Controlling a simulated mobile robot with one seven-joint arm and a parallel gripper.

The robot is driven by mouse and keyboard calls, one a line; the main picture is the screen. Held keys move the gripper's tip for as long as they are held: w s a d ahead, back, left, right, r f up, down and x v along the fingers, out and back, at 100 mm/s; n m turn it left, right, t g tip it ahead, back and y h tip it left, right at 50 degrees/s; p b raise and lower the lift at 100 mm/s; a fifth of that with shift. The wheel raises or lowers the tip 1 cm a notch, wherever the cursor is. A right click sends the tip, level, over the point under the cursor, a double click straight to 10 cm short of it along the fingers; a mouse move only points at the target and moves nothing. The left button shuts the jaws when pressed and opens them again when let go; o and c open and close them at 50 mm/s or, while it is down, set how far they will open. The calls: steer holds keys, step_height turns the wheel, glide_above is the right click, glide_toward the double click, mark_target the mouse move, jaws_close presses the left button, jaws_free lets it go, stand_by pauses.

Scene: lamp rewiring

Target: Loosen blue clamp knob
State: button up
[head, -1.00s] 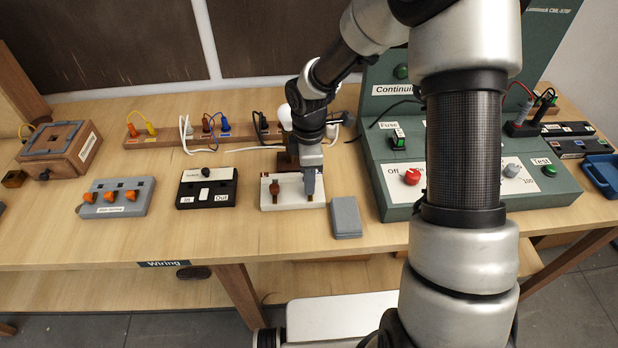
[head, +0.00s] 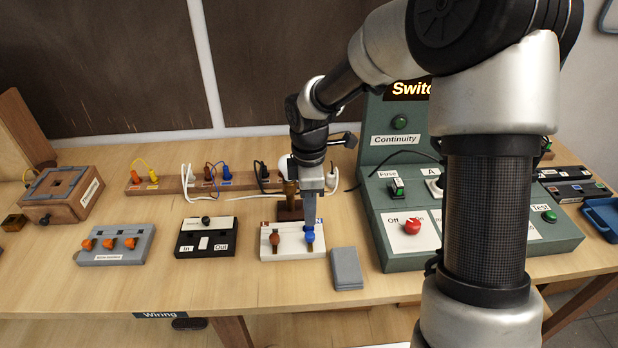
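The blue clamp knob (head: 309,237) stands at the right side of a white block (head: 291,251) on the table. A brown clamp knob (head: 275,240) stands on the same block to its left. My gripper (head: 310,222) points down right over the blue knob, with its tip at or just above the knob's top. The fingers look like one narrow grey piece from here, so I cannot tell whether they are open, shut or touching the knob.
A grey block (head: 346,269) lies close to the right of the white block. The green test panel (head: 388,256) stands farther right. A black In/Out box (head: 206,238) sits to the left. White cables (head: 250,197) run behind. Bare table lies in front.

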step_height(320, 180, up, 10)
steer(key=shift+f, duration=0.15)
stand_by(0.4)
